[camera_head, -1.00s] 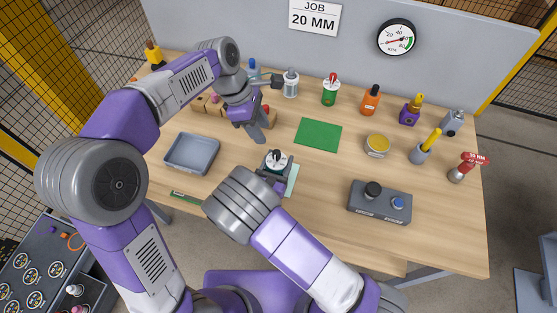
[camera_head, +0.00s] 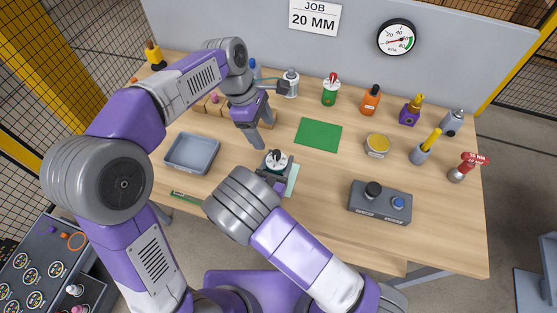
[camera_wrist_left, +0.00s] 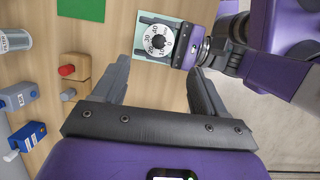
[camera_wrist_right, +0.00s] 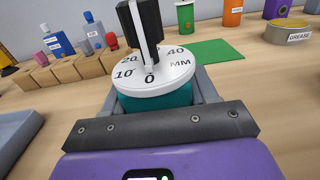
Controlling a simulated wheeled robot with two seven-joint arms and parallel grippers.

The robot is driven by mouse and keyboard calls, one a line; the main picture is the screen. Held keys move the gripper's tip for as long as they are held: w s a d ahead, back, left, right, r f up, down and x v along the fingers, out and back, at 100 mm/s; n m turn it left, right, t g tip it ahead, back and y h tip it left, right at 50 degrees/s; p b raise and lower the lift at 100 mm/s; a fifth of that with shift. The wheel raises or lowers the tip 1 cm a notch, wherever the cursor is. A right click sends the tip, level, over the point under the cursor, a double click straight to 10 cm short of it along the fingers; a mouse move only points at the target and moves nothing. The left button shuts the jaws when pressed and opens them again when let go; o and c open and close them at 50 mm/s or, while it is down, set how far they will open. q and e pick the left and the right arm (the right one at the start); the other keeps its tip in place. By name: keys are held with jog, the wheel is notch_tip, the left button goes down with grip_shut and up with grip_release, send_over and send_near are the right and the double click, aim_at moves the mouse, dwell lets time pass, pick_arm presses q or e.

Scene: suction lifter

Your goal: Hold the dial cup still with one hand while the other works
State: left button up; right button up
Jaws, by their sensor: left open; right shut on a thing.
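The dial cup (camera_head: 277,158) has a white dial marked in MM, a black knob on top and a teal body (camera_wrist_right: 155,98). It stands over a pale green mat (camera_head: 292,180) near the table's front. My right gripper (camera_wrist_right: 156,92) is shut on the cup's body from the front. The dial's 0 faces the right wrist camera. My left gripper (camera_head: 255,140) is open and empty, behind and left of the cup. In the left wrist view the dial (camera_wrist_left: 160,42) shows ahead, beyond and between the open fingers, apart from them.
A grey tray (camera_head: 192,153) lies left of the cup and a green mat (camera_head: 318,134) behind it. A grey box with knobs (camera_head: 380,203) stands at the right. Wooden blocks with coloured pieces (camera_wrist_right: 72,70) stand behind left. Bottles and a yellow tin (camera_head: 377,146) stand further back.

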aim_at(277, 152)
pick_arm(q)
jog(key=d+m+y, duration=0.1)
jog(key=m, duration=0.2)
jog(key=d+m+y, duration=0.1)
jog(key=m, duration=0.1)
jog(key=d+m+y, duration=0.1)
jog(key=m, duration=0.2)
jog(key=shift+s+d+m+t, duration=0.25)
jog(key=shift+m+t, duration=0.05)
jog(key=shift+t, duration=0.1)
jog(key=shift+d+f+m, duration=0.1)
jog(key=shift+m, duration=0.2)
notch_tip(277, 152, down, 10)
jog(key=shift+r, duration=0.15)
